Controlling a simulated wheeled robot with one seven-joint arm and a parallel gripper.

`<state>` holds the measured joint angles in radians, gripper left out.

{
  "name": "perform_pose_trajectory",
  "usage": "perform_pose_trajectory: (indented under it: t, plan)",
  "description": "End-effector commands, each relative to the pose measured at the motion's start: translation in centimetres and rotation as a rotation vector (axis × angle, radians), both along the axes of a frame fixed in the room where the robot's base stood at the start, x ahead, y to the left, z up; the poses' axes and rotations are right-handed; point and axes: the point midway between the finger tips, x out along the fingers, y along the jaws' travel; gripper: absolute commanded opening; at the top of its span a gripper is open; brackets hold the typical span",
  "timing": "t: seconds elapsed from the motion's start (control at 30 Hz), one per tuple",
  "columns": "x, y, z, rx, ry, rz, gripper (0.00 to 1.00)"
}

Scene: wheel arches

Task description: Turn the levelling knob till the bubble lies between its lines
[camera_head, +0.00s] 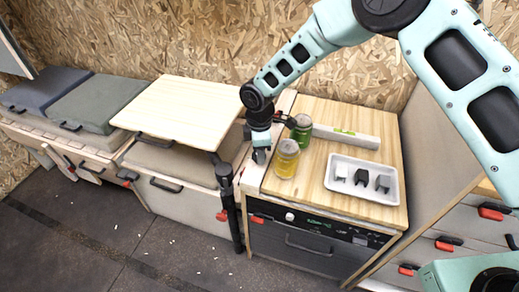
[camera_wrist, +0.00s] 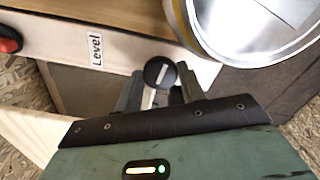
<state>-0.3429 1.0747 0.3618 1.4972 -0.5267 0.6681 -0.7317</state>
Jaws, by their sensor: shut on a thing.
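In the wrist view a dark round knob (camera_wrist: 160,72) with a pale line across its face sits between my fingertips. A pale strip beside it carries a printed "Level" label (camera_wrist: 96,51). My gripper (camera_wrist: 158,92) is shut on the knob, one finger on either side. In the head view my gripper (camera_head: 261,155) points down at the left edge of the wooden counter, beside the yellow jar, and hides the knob. I cannot make out the bubble or its lines in either view.
A yellow jar (camera_head: 286,159) stands close right of my gripper, with a green jar (camera_head: 302,131) behind it. A white tray (camera_head: 335,189) with small pieces and a long white box (camera_head: 347,136) lie on the counter. A wooden tabletop (camera_head: 178,108) is at left.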

Motion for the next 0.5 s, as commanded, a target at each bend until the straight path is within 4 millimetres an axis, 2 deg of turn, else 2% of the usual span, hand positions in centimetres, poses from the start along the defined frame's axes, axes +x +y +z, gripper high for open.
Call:
perform_pose_trajectory:
  t: [0.5]
  plan:
    - [0.08,0.07,0.11,0.002,-0.002,0.082,0.16]
